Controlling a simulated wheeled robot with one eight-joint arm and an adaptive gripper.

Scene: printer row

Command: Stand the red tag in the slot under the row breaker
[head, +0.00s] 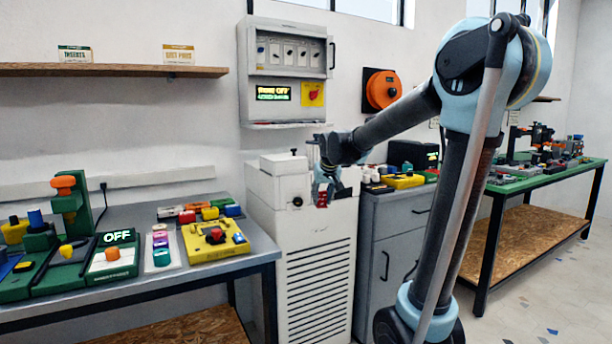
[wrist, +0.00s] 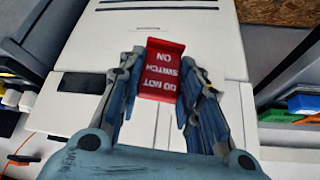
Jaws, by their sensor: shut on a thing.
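The red tag (head: 322,199) is between the fingers of my gripper (head: 324,190), above the white cabinet's top. The grey wall box (head: 285,70) has a red knob on a yellow plate (head: 313,93), which looks like the row breaker, and a lit display (head: 273,93) reading "OFF". A ledge (head: 285,125) runs under the box; I cannot make out the slot.
A white cabinet (head: 318,290) stands below the wall box. A bench (head: 150,282) with coloured devices is at left, and a grey drawer cabinet (head: 395,225) at right. An orange round unit (head: 382,89) hangs beside the box. The wall between box and cabinet is clear.

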